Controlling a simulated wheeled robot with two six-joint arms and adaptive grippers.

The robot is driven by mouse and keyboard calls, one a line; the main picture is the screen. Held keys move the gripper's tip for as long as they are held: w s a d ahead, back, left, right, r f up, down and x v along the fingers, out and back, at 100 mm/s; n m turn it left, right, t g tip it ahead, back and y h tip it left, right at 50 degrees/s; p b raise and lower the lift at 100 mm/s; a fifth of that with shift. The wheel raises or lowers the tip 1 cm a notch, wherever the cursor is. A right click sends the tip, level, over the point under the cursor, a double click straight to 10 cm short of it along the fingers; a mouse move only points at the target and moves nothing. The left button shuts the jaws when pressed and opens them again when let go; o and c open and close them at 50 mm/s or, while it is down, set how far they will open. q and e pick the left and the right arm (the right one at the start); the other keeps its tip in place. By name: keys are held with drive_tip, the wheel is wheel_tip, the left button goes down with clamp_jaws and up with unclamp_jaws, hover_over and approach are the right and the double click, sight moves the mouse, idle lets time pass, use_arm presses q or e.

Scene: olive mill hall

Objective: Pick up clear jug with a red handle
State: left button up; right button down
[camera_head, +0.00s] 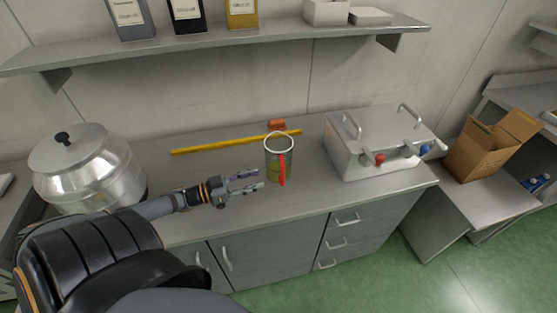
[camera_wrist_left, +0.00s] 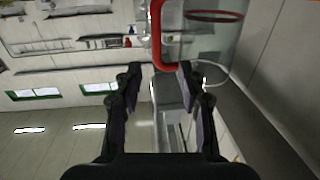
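In the left wrist view the open, empty fingers (camera_wrist_left: 158,68) point at the red handle (camera_wrist_left: 170,62), which shows just beyond and between the fingertips. The clear jug wall (camera_wrist_left: 215,45) is beside it, partly cut off by the top edge. I cannot tell whether a finger touches the handle. My right gripper is not in view.
On the counter (camera_head: 245,205), a yellow rod (camera_head: 225,143) and a small orange block (camera_head: 277,125) lie behind the jug. A metal box with handles (camera_head: 375,150) is to the right, a lidded pot (camera_head: 85,165) to the left. A shelf (camera_head: 210,45) hangs above.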

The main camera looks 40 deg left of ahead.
use_arm(q)
drive_tip(key=x, duration=0.4)
hover_over(283, 185)
drive_tip(key=a, duration=0.1)
drive_tip(key=shift+b, duration=0.3)
drive_tip(key=shift+w+d+f, duration=0.2)
drive_tip(key=shift+w+d, duration=0.05)
drive_tip(key=shift+w, duration=0.1)
drive_tip(key=shift+s, duration=0.1)
drive_tip(key=shift+c, duration=1.2)
clamp_jaws()
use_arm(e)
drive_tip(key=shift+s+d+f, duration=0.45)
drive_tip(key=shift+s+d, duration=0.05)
